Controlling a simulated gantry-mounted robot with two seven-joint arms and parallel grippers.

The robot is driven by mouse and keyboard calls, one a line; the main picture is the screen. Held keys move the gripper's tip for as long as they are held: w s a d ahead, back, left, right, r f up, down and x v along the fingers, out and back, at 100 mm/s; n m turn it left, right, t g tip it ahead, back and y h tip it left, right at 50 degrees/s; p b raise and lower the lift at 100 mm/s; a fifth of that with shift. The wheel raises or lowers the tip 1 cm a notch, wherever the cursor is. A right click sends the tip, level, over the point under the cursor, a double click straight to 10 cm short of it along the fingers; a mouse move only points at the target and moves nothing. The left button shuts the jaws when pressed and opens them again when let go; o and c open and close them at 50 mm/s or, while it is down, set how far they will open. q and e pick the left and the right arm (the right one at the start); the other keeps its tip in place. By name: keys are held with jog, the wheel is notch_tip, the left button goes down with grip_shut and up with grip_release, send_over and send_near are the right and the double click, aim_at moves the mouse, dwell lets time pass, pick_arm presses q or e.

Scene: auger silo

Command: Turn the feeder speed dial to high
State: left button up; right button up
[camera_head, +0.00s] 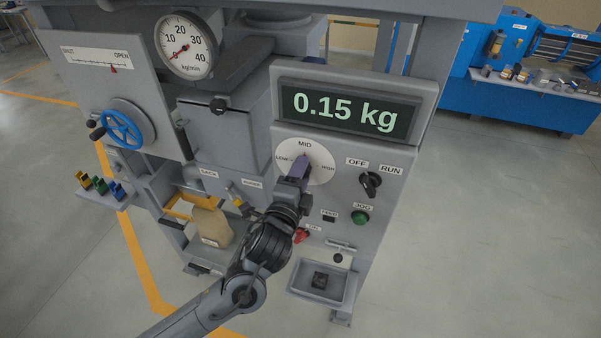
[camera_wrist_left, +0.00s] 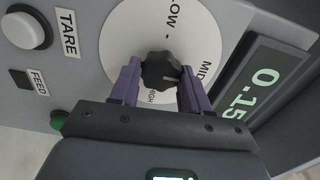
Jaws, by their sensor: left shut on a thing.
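The feeder speed dial is a white round plate (camera_head: 323,150) marked LOW, MID and HIGH, on the grey panel below the display. In the left wrist view its black lobed knob (camera_wrist_left: 160,68) sits between the two purple fingers of my left gripper (camera_wrist_left: 160,88). My left gripper (camera_head: 300,168) is shut on this knob, with a finger on each side. It covers the knob in the head view. The plate (camera_wrist_left: 120,45) shows LOW at the top, MID at the right and HIGH partly covered below. I cannot tell clearly which mark the knob points to. My right gripper is not in view.
The display (camera_head: 345,110) reads 0.15 kg. An OFF/RUN switch (camera_head: 370,183) and a green JOG button (camera_head: 360,217) lie right of the dial. A blue handwheel (camera_head: 122,129) and a flow gauge (camera_head: 186,46) are to the left. A tray (camera_head: 298,278) stands below.

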pick_arm(q)
jog(key=shift+a+f+m+b, duration=0.1)
jog(key=shift+m+b, duration=2.65)
jog(key=shift+m, duration=1.65)
jog(key=shift+a+f+m+b, duration=0.1)
jog(key=shift+m+b, duration=2.65)
jog(key=shift+m, duration=1.65)
jog(key=o, duration=1.1)
jog(key=shift+c, duration=0.2)
